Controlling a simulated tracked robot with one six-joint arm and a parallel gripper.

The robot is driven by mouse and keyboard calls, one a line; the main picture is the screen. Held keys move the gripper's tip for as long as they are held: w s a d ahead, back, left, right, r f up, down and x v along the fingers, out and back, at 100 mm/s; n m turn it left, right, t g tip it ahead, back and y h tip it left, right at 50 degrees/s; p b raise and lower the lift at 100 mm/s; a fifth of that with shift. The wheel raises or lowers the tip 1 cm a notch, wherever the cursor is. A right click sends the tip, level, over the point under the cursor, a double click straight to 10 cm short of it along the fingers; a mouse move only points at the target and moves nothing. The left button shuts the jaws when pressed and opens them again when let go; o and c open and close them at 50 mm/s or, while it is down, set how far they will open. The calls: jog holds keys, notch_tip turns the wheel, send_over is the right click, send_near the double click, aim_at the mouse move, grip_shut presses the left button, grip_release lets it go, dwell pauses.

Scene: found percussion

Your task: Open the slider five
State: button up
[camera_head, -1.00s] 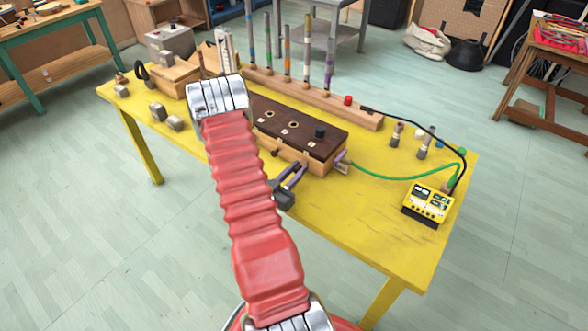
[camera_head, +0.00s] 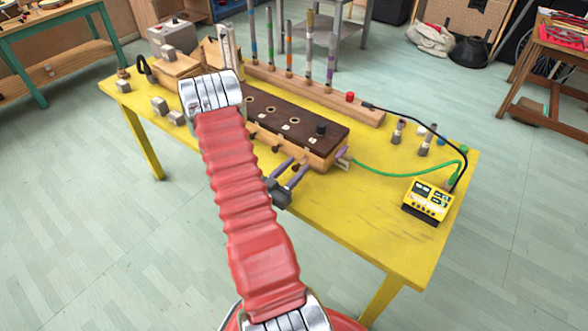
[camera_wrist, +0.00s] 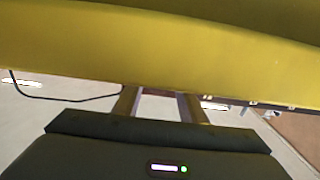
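A long wooden box (camera_head: 318,162) with a dark brown top lies on the yellow table (camera_head: 350,225). Its top has several round holes and a black knob (camera_head: 320,129). Small dark knobs show along its front face, partly hidden by my arm. I cannot tell which part is slider five. My gripper (camera_head: 298,166) is in front of the box, near its right half, with its fingers pointing toward the front face. The fingers are apart with nothing seen between them. The wrist view also shows two separated fingers (camera_wrist: 158,105) against a yellow surface.
A yellow device (camera_head: 430,201) with green and black cables sits at the table's right. A wooden rail (camera_head: 345,110) with upright coloured tubes stands behind the box. Small grey blocks (camera_head: 160,106) lie at the left. The table's front right is clear.

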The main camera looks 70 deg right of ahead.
jog(key=shift+a, duration=0.15)
jog(key=v, duration=1.3)
jog(key=shift+w+a, duration=0.15)
jog(key=shift+a, duration=0.1)
dwell(0.6)
